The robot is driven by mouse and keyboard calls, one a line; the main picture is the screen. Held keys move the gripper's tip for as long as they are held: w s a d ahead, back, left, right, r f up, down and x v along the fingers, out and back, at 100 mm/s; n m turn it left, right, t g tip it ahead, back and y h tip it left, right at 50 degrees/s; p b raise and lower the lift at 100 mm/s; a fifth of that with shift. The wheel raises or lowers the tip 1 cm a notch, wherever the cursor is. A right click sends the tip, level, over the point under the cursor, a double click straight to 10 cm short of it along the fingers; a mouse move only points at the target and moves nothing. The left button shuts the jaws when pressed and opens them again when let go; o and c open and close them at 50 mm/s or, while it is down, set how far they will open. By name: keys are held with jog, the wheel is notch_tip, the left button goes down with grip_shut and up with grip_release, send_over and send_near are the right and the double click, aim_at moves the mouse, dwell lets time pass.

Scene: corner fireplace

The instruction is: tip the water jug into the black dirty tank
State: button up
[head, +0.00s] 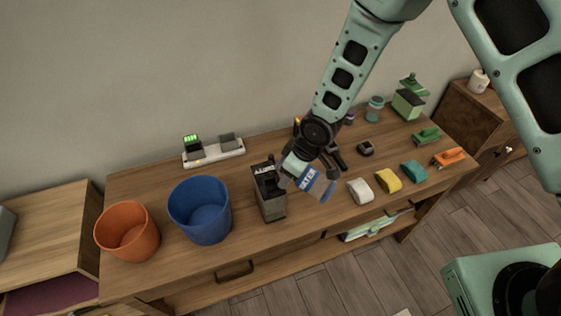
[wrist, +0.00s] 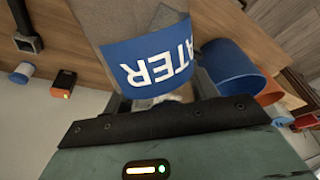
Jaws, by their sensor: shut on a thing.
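The water jug (head: 318,187) is see-through with a blue band lettered WATER. It hangs tilted above the table, just right of the black dirty tank's top. My gripper (head: 302,174) is shut on it. In the wrist view the jug (wrist: 152,60) fills the upper middle, in front of my gripper (wrist: 160,103). The black dirty tank (head: 271,206) stands upright on the table, a tall dark box with a handle-like top. My gripper hides part of the tank's right side. I cannot tell whether water is flowing or how much is in the jug.
A blue bucket (head: 202,214) and an orange bucket (head: 127,233) stand left of the tank. A white charging dock (head: 213,153) lies behind them. White (head: 360,191), yellow (head: 388,181) and teal (head: 413,172) items lie to the right. A green sprayer-like thing (head: 407,104) stands at the back right.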

jog(key=a, duration=0.1)
jog(key=a+r+n, duration=0.1)
jog(key=shift+s+a+y, duration=0.3)
jog(key=shift+s, duration=0.1)
jog(key=shift+a+r, duration=0.1)
jog(key=shift+a, duration=0.05)
jog(key=r+t+y+b, duration=0.1)
jog(key=b, duration=0.1)
jog(key=a+r+t+y+b, duration=0.1)
jog(key=r+y, duration=0.1)
jog(key=w+r+t+y+b, duration=0.1)
jog(key=y+b, duration=0.1)
jog(key=shift+a+r+b, duration=0.2)
jog(key=shift+b, duration=0.15)
notch_tip(320, 180, up, 7)
jog(key=w+a+t+y+b, duration=0.1)
jog(key=a+t+y+b, duration=0.1)
jog(key=y+b, duration=0.5)
jog(key=shift+w+a+t+b, duration=0.2)
jog(key=shift+t+b, duration=0.7)
jog(key=shift+b, duration=1.3)
